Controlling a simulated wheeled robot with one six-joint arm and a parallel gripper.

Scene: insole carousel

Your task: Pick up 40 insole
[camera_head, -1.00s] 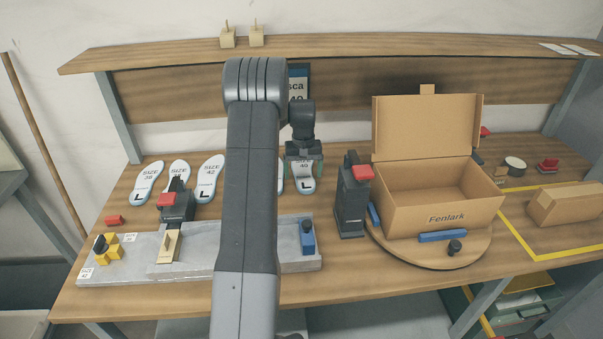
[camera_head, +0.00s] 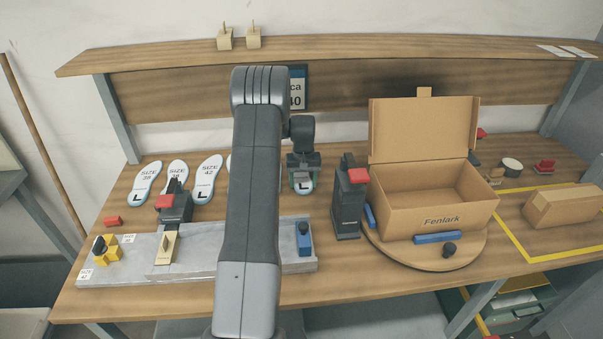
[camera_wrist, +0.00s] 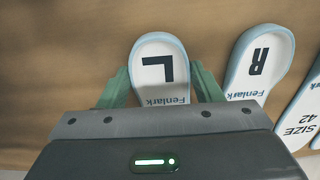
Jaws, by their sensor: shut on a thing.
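My gripper (camera_head: 304,176) is down at the right end of the row of white insoles on the table. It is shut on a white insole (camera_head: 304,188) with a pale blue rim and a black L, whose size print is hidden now. In the wrist view the green fingers (camera_wrist: 162,84) stand on either side of this insole (camera_wrist: 160,62), marked L and Fenlark. It seems to lie flat on the wood. An insole marked R (camera_wrist: 258,62) lies just right of it there. A partly covered sign (camera_head: 297,92) behind reads 40.
More insoles (camera_head: 206,180) lie at left, one marked SIZE 42. An open Fenlark box (camera_head: 440,215) stands on a round wooden turntable (camera_head: 470,256). A dark red-topped device (camera_head: 348,205) stands close right of my gripper. A grey fixture tray (camera_head: 210,262) lies in front.

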